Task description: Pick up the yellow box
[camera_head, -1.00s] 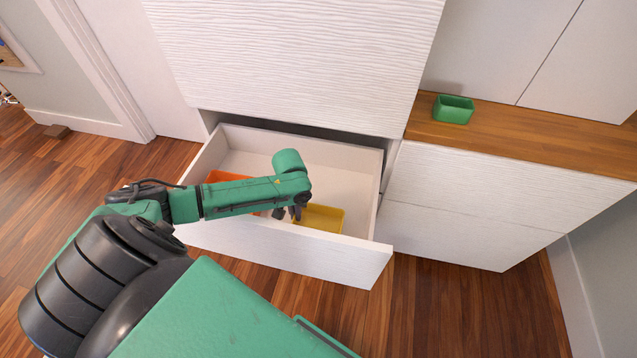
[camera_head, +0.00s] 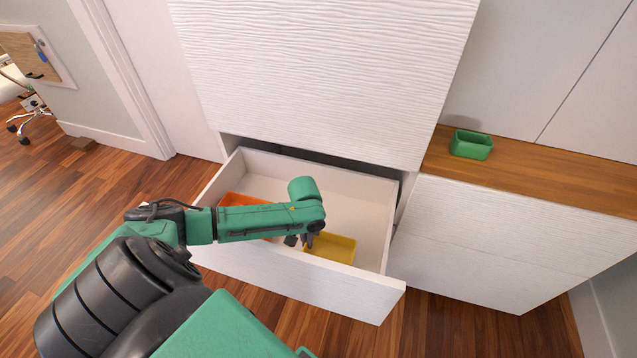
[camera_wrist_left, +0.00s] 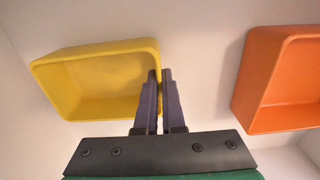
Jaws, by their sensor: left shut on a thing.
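The yellow box (camera_head: 332,248), an open-topped tray, is inside the open white drawer near its front wall. In the left wrist view the yellow box (camera_wrist_left: 100,82) is at the left. My left gripper (camera_head: 302,241) reaches down into the drawer. In the left wrist view its two fingers (camera_wrist_left: 160,78) are close together at the box's right wall, one on each side, shut on that wall. The fingertips in the head view are small and partly hidden by the arm. My right gripper is not in view.
An orange box (camera_head: 240,199) lies in the drawer to the left, partly behind my arm. The drawer's front panel (camera_head: 300,283) stands close to the yellow box. A green box (camera_head: 471,145) stands on the wooden counter (camera_head: 540,180) at the right.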

